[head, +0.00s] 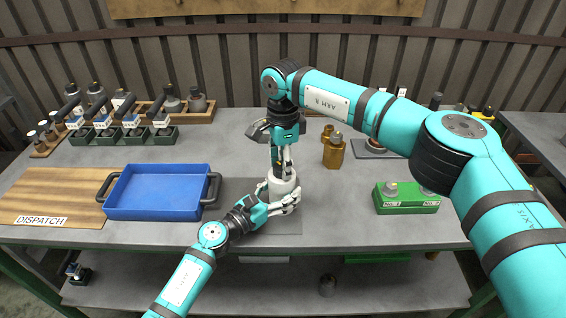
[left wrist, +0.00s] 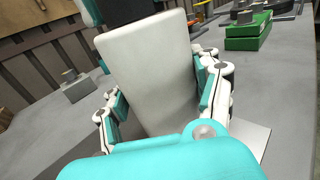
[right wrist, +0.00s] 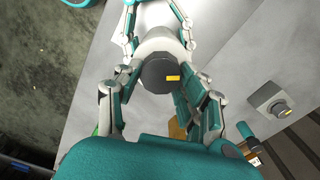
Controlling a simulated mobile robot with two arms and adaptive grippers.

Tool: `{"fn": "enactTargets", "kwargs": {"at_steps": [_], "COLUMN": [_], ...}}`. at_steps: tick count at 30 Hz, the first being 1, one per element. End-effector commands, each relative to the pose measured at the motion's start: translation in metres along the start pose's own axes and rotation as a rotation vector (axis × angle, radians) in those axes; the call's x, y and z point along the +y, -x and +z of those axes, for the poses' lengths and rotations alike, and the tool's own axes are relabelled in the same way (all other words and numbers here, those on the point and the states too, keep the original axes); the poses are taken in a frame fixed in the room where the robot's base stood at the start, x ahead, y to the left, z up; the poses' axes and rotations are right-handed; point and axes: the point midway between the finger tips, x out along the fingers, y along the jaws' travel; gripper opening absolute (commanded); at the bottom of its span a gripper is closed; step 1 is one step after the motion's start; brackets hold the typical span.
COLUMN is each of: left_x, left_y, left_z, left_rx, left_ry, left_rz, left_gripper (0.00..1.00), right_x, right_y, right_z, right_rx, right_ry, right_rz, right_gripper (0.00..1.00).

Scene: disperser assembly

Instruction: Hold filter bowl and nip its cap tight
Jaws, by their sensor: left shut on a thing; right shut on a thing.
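The filter bowl (head: 283,187) is a pale, tapered cup standing upright on a grey mat at the table's front middle. It fills the middle of the left wrist view (left wrist: 152,70). My left gripper (head: 284,197) is shut around the bowl's sides, one finger on each side. The dark cap (right wrist: 158,72) with a yellow mark sits on top of the bowl in the right wrist view. My right gripper (head: 281,165) points straight down from above, its fingers shut on the cap. In the head view the fingers mostly hide the cap.
A blue tray (head: 158,211) with dark handles stands left of the bowl, beside the wooden dispatch board (head: 40,215). A green block (head: 407,207) with fittings lies to the right. Brass parts (head: 334,153) stand behind. Several dark-green holders (head: 121,134) line the back left.

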Motion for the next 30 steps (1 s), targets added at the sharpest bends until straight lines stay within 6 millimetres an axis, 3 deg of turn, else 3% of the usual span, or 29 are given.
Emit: {"fn": "enactTargets", "kwargs": {"at_steps": [4, 14, 30], "left_x": [-0.0011, -0.0013, -0.0019], "left_y": [-0.0004, -0.0004, -0.0005], "left_z": [0.0002, 0.0003, 0.0004], "left_rx": [-0.001, -0.001, -0.001], "left_ry": [0.001, 0.001, 0.000], "left_rz": [-0.002, -0.003, -0.005], "left_gripper": [0.10, 0.10, 0.10], "right_x": [-0.0005, -0.0007, -0.0005], "right_y": [0.0004, 0.0007, 0.0010], "right_z": [-0.0003, -0.0003, -0.0005], "right_rx": [0.000, 0.000, -0.001], "right_ry": [-0.001, -0.056, -0.490], "right_rz": [-0.002, -0.003, -0.005], "right_gripper": [0.08, 0.08, 0.08]}}
